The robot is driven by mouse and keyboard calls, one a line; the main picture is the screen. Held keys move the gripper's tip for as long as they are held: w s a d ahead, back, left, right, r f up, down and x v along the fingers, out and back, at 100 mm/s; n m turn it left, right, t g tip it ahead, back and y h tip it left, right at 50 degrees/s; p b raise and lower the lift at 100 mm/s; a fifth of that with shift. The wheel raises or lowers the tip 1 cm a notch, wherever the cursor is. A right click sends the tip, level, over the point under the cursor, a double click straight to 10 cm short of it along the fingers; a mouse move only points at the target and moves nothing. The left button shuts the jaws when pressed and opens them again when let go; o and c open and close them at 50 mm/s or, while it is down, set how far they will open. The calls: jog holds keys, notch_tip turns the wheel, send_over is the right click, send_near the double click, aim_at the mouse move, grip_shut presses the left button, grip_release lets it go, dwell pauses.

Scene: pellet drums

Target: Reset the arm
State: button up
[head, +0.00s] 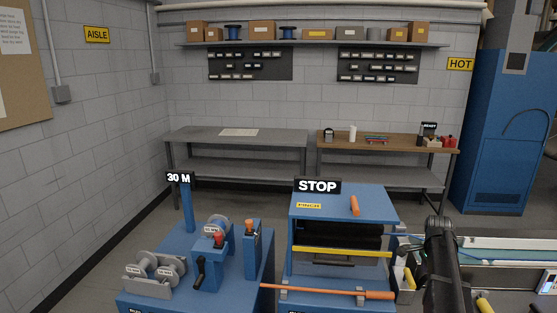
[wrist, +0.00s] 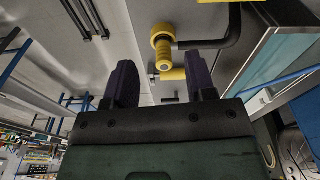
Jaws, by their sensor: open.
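My arm shows as a dark upright shape at the lower right of the head view; the gripper's fingertips cannot be made out there. In the wrist view my gripper (wrist: 160,85) shows as two dark purple fingers set well apart. It is open, with nothing held between the fingers. A yellow knob or handle (wrist: 163,50) on a dark bent bar appears beyond the fingertips; I cannot tell whether anything touches it.
A blue reel stand with a 30 M sign (head: 178,177) is further left. A conveyor (head: 510,243) lies right. Benches (head: 236,135) line the back wall.

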jog(key=s+a+f+n+b, duration=0.1)
jog(key=s+a+n, duration=0.5)
jog(key=a, duration=0.5)
jog(key=s+a+f+n+b, duration=0.1)
jog(key=s+a+n, duration=0.5)
jog(key=a, duration=0.6)
jog(key=s+a+f+n+y+b, duration=0.1)
jog(key=s+a+f+n, duration=0.1)
jog(key=s+a+n, duration=0.5)
jog(key=s+a, duration=0.1)
jog(key=a, duration=0.3)
jog(key=shift+s+a+b, duration=0.25)
jog(key=shift+a+b, duration=0.05)
jog(key=shift+a, duration=0.05)
